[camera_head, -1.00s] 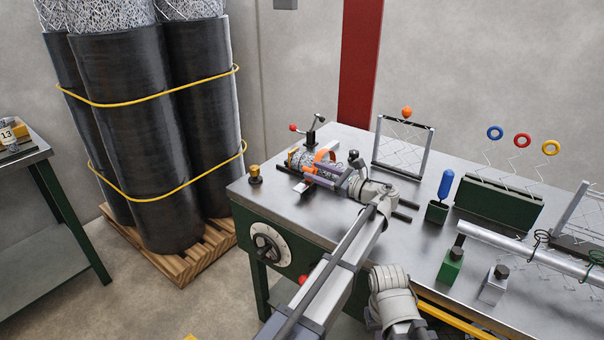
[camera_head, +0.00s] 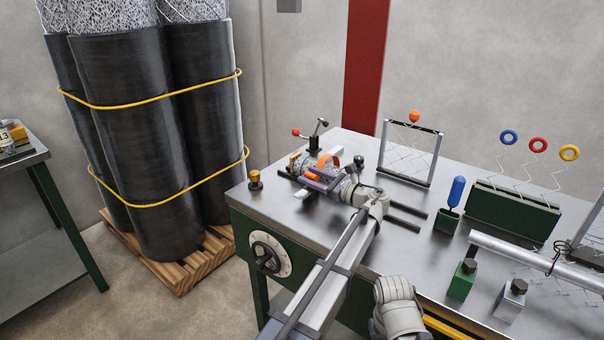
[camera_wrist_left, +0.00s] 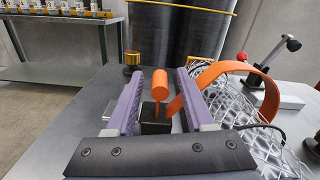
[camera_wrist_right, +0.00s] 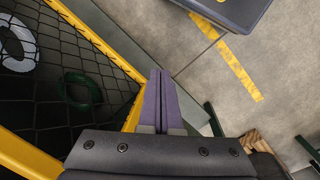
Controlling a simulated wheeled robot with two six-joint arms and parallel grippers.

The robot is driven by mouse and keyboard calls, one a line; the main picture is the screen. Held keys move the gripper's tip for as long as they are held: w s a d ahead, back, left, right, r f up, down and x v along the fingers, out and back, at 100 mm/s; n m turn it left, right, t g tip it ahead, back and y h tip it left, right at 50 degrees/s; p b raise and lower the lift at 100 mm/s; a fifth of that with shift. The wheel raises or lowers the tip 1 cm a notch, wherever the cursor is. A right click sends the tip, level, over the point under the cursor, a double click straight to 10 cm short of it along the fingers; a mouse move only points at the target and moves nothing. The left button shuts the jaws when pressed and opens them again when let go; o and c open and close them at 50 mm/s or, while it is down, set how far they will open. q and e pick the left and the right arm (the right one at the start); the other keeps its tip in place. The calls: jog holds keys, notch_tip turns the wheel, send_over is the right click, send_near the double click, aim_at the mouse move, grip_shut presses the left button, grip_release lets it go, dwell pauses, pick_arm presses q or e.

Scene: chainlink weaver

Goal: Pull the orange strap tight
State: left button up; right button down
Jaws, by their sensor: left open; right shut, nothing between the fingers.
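The orange strap (camera_wrist_left: 243,76) arches over a wire mesh roll (camera_wrist_left: 255,120) on the steel bench. Its end runs down to a black block (camera_wrist_left: 155,122), from which an orange cylindrical pull (camera_wrist_left: 160,84) stands up on a thin stem. In the head view the strap (camera_head: 328,160) shows as a small loop beside my left gripper (camera_head: 314,180). My left gripper (camera_wrist_left: 160,95) is open, with one purple finger on each side of the pull and gaps showing. My right gripper (camera_wrist_right: 160,100) is shut and empty, away from the strap.
A red-knobbed lever (camera_head: 312,138) stands behind the roll, and a brass knob (camera_head: 255,179) sits near the bench's left corner. A wire frame (camera_head: 410,152), blue-handled tool (camera_head: 455,192) and green holder (camera_head: 512,208) stand to the right. Strapped black rolls (camera_head: 135,150) stand beyond the bench.

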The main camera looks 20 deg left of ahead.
pick_arm(q)
jog(key=shift+x, duration=1.85)
grip_shut()
